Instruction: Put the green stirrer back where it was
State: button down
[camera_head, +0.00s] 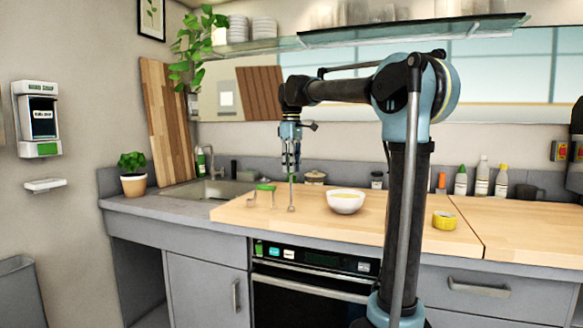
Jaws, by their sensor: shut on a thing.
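My gripper (290,160) hangs pointing down over the wooden worktop, shut on the green stirrer (291,193). The stirrer's thin grey shaft points straight down and its small end is close to the worktop. Its upper part is mostly hidden between the fingers. Just left of it stands a small rack (265,187) with a green top and thin legs. The stirrer looks apart from the rack, but depth is hard to judge. A white bowl (345,203) with pale yellow contents sits right of the stirrer.
A yellow roll (444,220) lies on the wooden worktop (390,232) to the right. Jars and bottles (481,176) line the back wall. A sink (207,191) and potted plant (133,174) are at left. A glass shelf (410,30) hangs above my arm.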

jog(key=shift+f, duration=0.25)
jog(key=c, duration=1.4)
grip_release()
jog(key=shift+r, duration=1.5)
notch_tip(320, 180, up, 12)
jog(key=shift+f, duration=0.1)
